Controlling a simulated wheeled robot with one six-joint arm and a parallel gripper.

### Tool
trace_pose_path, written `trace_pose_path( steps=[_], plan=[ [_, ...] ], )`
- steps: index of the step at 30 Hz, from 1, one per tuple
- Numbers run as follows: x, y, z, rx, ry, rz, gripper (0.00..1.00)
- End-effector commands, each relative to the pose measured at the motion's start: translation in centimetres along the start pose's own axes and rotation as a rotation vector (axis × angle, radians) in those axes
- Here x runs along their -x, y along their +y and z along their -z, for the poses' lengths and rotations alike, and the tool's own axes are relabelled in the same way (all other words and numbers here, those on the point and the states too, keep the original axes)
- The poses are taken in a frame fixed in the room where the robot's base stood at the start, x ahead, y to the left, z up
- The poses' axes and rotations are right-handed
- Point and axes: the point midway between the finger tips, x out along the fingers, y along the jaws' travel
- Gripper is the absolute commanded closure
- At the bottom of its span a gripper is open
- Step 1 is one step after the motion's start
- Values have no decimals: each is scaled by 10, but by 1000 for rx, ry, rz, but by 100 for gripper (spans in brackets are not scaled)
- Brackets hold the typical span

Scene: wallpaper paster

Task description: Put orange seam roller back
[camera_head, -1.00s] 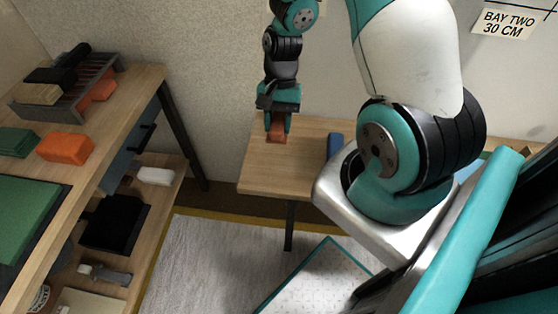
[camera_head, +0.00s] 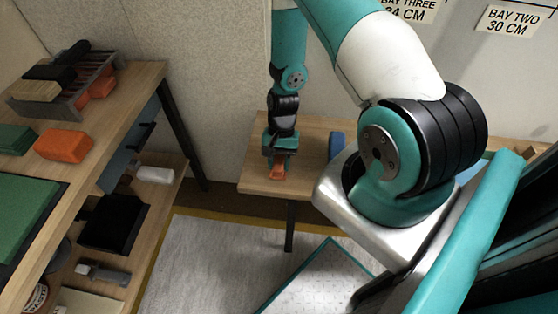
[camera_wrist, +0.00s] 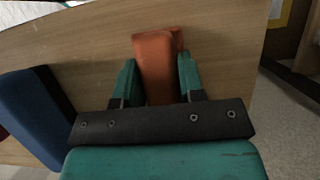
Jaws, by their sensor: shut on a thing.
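My gripper (camera_head: 279,165) is over the near left end of the wooden table (camera_head: 257,180) by the wall. It is shut on an orange piece (camera_head: 278,173), which I take as the seam roller. In the wrist view the orange piece (camera_wrist: 156,62) lies between the two green fingers (camera_wrist: 157,80), with the table top close behind it. I cannot tell whether it touches the table. On the left bench, a grey slotted rack (camera_head: 88,98) holds black, tan and orange pieces. Another orange block (camera_head: 63,146) lies on that bench in front of the rack.
A blue block (camera_head: 336,145) stands on the table right of my gripper; it also shows in the wrist view (camera_wrist: 35,112). Green pieces lie on the left bench (camera_head: 97,141). A black bin (camera_head: 114,222) is on its lower shelf. Light floor mat lies between.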

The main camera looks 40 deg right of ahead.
Motion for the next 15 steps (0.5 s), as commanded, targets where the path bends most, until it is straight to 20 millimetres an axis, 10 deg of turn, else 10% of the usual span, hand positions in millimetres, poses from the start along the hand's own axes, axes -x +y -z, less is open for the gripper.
trace_pose_path(
  steps=[11,12,15],
  plan=[
    [-6,0,3,0,0,0,94],
    [-5,0,2,0,1,0,57],
    [-4,0,2,0,0,0,39]
  ],
)
